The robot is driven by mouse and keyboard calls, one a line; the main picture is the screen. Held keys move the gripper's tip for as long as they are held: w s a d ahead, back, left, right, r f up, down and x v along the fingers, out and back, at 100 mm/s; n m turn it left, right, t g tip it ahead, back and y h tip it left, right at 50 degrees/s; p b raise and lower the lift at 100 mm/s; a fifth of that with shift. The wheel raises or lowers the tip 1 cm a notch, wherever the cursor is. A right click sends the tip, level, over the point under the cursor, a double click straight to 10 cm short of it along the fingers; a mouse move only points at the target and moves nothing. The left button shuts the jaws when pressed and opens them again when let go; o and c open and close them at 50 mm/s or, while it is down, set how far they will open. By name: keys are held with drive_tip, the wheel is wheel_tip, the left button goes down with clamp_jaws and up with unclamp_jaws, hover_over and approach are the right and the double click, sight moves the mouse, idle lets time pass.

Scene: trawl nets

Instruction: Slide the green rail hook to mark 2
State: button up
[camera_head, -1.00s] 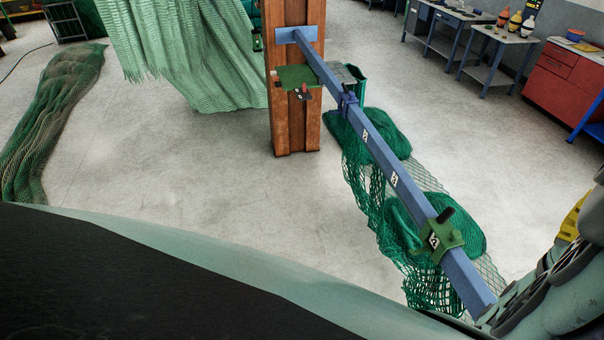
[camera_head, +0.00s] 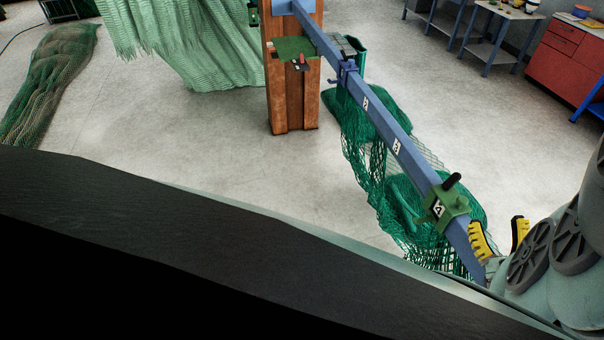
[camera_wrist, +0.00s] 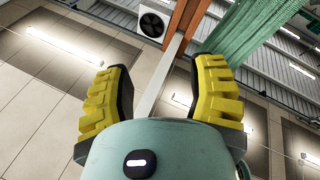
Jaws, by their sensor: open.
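The green rail hook (camera_head: 446,204) sits on the near part of the blue rail (camera_head: 420,167) in the head view. It has a dark knob on top and a black-and-white label on its side. Two small white marks, one farther (camera_head: 366,103) and one nearer (camera_head: 396,146), lie up the rail beyond it; their digits are hard to read. My gripper (camera_head: 498,225) is open and empty, with yellow ribbed fingers, just right of the hook and apart from it. In the wrist view, the rail shows between the open fingers (camera_wrist: 163,75); the hook is not visible there.
A wooden post (camera_head: 291,95) carries the rail's far end. A blue bracket (camera_head: 346,75) sits on the rail near the post. Dark green netting (camera_head: 400,205) lies below the rail. Benches and a red cabinet (camera_head: 567,55) stand back right.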

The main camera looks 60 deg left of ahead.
wheel_tip(320, 180, down, 7)
drive_tip(key=d+m+g+h+b, duration=0.1)
drive_tip(key=d+m+h+b, duration=0.1)
drive_tip(key=m+h, duration=0.15)
drive_tip(key=m, duration=0.2)
approach(464, 204)
drive_tip(key=x, duration=0.4)
drive_tip(key=shift+h, duration=0.35)
drive_tip(key=b+x, duration=0.1)
drive_tip(key=x, duration=0.5)
drive_tip(key=shift+a+r, duration=0.1)
drive_tip(key=shift+w+a+r, duration=0.15)
drive_tip(key=shift+w+a, duration=0.25)
drive_tip(key=shift+o, duration=0.3)
clamp_jaws()
